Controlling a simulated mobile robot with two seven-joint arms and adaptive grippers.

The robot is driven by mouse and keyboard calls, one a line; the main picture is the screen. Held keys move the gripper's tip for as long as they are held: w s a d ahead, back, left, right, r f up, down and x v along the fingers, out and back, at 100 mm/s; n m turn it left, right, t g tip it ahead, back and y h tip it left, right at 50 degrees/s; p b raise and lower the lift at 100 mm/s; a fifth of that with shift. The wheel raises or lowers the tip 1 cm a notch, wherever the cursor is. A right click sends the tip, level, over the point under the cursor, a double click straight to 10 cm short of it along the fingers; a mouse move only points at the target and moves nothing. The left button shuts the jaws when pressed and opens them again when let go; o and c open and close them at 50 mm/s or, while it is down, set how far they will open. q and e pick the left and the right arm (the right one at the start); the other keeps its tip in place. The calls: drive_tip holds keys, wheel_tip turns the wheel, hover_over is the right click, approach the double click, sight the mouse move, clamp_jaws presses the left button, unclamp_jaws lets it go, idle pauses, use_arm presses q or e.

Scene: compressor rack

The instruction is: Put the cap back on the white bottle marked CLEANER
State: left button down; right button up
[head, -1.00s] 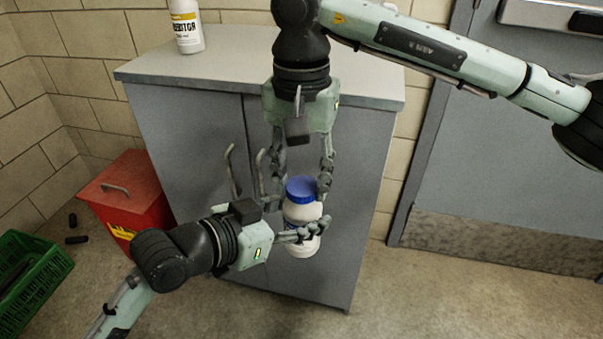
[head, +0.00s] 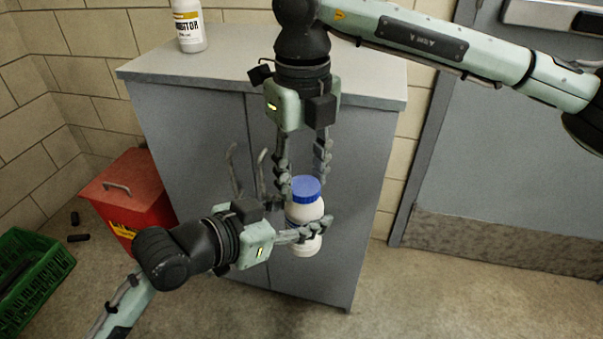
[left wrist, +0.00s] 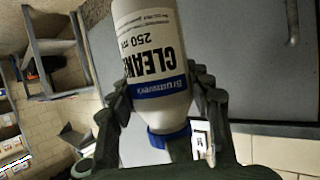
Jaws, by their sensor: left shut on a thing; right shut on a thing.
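The white CLEANER bottle (head: 303,211) is held upright in front of the grey cabinet doors. My left gripper (head: 312,231) is shut on its body from the left. In the left wrist view the bottle (left wrist: 150,50) looks upside down, its label readable between the fingers. The blue cap (head: 306,188) sits at the top of the bottle, with no clear gap below it; how tight it is cannot be told. The cap also shows in the left wrist view (left wrist: 168,140). My right gripper (head: 304,181) points down from above, shut on the cap.
The grey cabinet (head: 200,150) stands close behind both grippers, its handles (head: 262,170) left of the bottle. Another white bottle (head: 188,28) stands on the cabinet top. A red box (head: 135,195) and a green crate (head: 35,280) stand at left. The floor at right is clear.

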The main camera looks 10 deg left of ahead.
drive_tip(key=m, duration=0.5)
drive_tip(key=shift+d, duration=0.1)
drive_tip(key=m, duration=0.7)
drive_tip(key=shift+d+m, duration=0.15)
drive_tip(key=shift+m, duration=0.25)
drive_tip(key=m, duration=0.7)
drive_tip(key=shift+d, duration=0.1)
drive_tip(key=m, duration=0.6)
drive_tip(key=shift+s, duration=0.15)
drive_tip(key=o, duration=0.7)
